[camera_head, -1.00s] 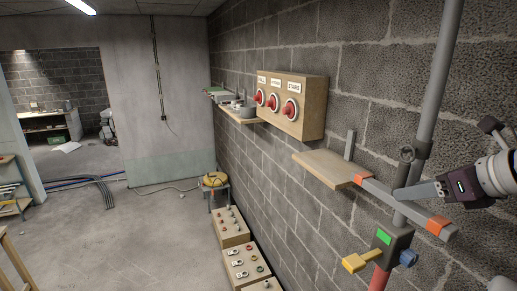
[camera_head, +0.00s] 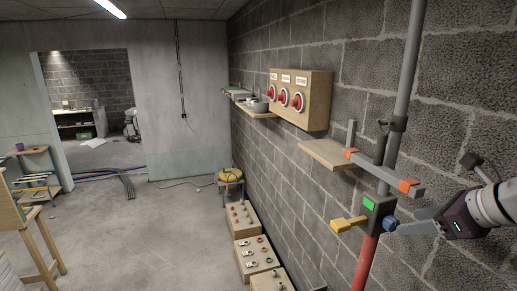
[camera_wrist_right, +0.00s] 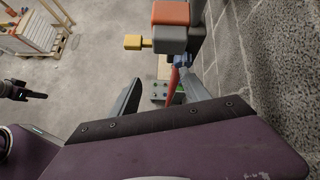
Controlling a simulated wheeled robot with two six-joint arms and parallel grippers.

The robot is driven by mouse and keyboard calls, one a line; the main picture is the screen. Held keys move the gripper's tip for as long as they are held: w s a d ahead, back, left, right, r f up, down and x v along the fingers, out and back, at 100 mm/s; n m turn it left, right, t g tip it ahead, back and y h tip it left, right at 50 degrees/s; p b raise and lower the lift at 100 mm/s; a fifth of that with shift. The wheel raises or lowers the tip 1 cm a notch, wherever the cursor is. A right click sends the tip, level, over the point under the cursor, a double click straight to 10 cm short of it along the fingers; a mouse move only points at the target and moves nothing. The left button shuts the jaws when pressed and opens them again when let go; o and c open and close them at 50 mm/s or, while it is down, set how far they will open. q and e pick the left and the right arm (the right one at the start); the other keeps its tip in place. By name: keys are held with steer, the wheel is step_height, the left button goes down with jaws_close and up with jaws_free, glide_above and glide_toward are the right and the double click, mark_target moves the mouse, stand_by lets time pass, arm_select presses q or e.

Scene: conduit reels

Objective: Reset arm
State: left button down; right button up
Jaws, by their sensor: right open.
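My right gripper (camera_head: 412,228) comes in from the right edge of the head view. The box sits on a vertical grey pipe (camera_head: 407,85) that turns red lower down. A yellow handle (camera_head: 348,223) sticks out of it to the left. In the right wrist view the open jaws of my right gripper (camera_wrist_right: 160,95) show with the blue knob (camera_wrist_right: 182,60) beyond them.
A grey bar with orange bands (camera_head: 388,176) crosses the pipe above the box, beside a wooden shelf (camera_head: 325,153). A block wall (camera_head: 290,185) runs along the right. Wooden boxes with fittings (camera_head: 258,255) stand along its foot. The floor (camera_head: 140,235) left of them is open.

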steer(key=s+a+f+n+g+b, duration=0.15)
steer(key=a+f+n+b, duration=0.3)
steer(key=f, duration=0.75)
steer(key=a+f+n+g+b, duration=0.25)
steer(key=f+n+b, duration=0.2)
steer(key=f, duration=0.65)
steer(key=s+a+f+n+g+b, duration=0.1)
steer(key=a+f+n+b, duration=0.35)
steer(key=f, duration=0.75)
steer(key=s+a+f+n+h+b, duration=0.1)
steer(key=s+a+f+n+b, duration=0.1)
steer(key=f+n, duration=0.3)
steer(key=s+a+f+n+g+h+b, duration=0.1)
steer(key=s+a+f+n+b, duration=0.1)
steer(key=s+f+n, duration=0.2)
steer(key=s+a+f+n+g+b, duration=0.1)
steer(key=s+a+f+n+b, duration=0.1)
steer(key=f+n, duration=0.5)
step_height(320, 180, down, 3)
steer(key=shift+s+a+f+h+b, duration=0.15)
steer(key=shift+s+h+b, duration=0.35)
steer(key=shift+s, duration=0.45)
